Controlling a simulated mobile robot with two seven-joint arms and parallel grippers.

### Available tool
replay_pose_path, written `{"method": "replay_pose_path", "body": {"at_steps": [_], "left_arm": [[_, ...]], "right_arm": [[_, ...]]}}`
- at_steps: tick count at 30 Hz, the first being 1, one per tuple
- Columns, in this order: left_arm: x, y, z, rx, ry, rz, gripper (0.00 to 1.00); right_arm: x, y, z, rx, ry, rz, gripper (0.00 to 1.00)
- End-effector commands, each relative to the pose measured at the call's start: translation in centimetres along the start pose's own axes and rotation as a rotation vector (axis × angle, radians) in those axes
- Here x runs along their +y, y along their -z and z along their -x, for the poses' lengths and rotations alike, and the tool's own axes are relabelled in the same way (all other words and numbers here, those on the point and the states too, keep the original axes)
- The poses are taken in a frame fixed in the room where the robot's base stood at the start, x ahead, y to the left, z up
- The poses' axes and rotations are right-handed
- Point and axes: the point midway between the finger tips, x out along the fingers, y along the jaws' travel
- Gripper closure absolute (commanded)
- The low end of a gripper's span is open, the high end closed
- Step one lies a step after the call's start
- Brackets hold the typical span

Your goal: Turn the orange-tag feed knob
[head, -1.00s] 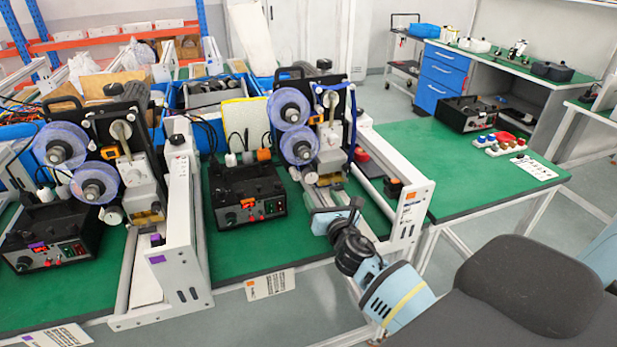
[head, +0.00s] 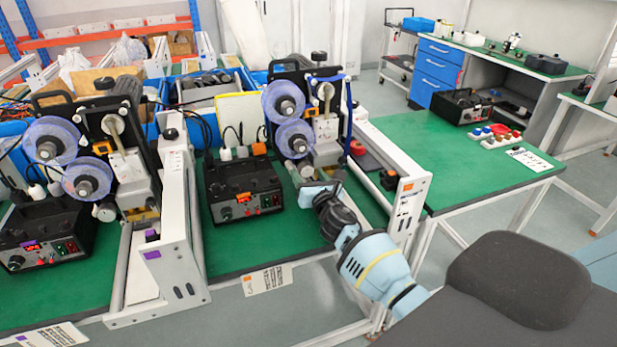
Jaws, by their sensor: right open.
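A black control box (head: 243,190) stands on the green table in the middle. Its front has a small orange display (head: 243,198), a dark round knob (head: 226,213) at its left end and small red parts to the right. An orange tag (head: 411,186) is on the white frame to the right, and an orange-marked card (head: 266,279) hangs at the table's front edge. I cannot read which knob is labelled feed. My right gripper (head: 310,190) is open, right of the box and apart from it, with nothing visible in it. My left gripper is out of view.
A second black box (head: 45,236) with a purple tag stands at the left. Coder machines with clear purple reels (head: 284,98) stand behind the boxes. A white rail (head: 180,220) separates the two stations. Green table shows before the middle box.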

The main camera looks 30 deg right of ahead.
Motion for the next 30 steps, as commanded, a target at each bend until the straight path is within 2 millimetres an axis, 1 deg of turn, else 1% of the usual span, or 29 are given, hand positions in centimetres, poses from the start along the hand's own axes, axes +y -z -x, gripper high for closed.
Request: {"method": "replay_pose_path", "body": {"at_steps": [5,8,15,23,30], "left_arm": [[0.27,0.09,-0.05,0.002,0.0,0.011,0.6],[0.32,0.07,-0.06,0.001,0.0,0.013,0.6],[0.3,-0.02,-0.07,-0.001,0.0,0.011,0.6],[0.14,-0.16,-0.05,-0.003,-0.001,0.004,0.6],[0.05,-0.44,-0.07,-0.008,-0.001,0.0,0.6]], "right_arm": [[0.0,-0.04,-0.01,0.0,0.0,0.0,0.4],[-0.01,-0.04,0.0,0.0,0.0,0.0,0.52],[-0.01,-0.03,0.01,0.0,0.0,0.0,0.83],[0.0,-0.01,0.02,0.0,0.0,-0.023,0.84],[0.04,0.03,0.03,0.0,0.0,-0.139,0.84]]}}
